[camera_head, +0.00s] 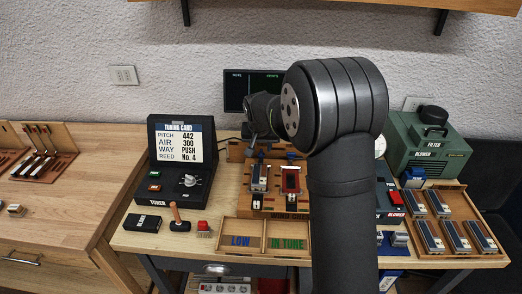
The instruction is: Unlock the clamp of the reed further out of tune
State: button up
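A wooden reed bench (276,205) stands in the middle of the table. A grey reed block (259,178) sits in its left slot, with a small blue part (261,155) behind it. I cannot tell which part is a clamp or whether one is locked. The tuning card (181,143) reads pitch 442, air 300, way push, reed No. 4. A dark display (240,88) shows headings; my arm hides part of it. My gripper end (252,130) is above the back of the bench, fingers unclear.
Trays marked LOW (241,240) and IN TUNE (287,244) lie in front. A tuner box (165,190) stands left. A green blower (428,150) and a rack of several reed blocks (468,212) are right. My arm hides the right-centre.

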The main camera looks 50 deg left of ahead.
aim_at(261, 152)
jog(key=shift+x, duration=1.55)
grip_shut()
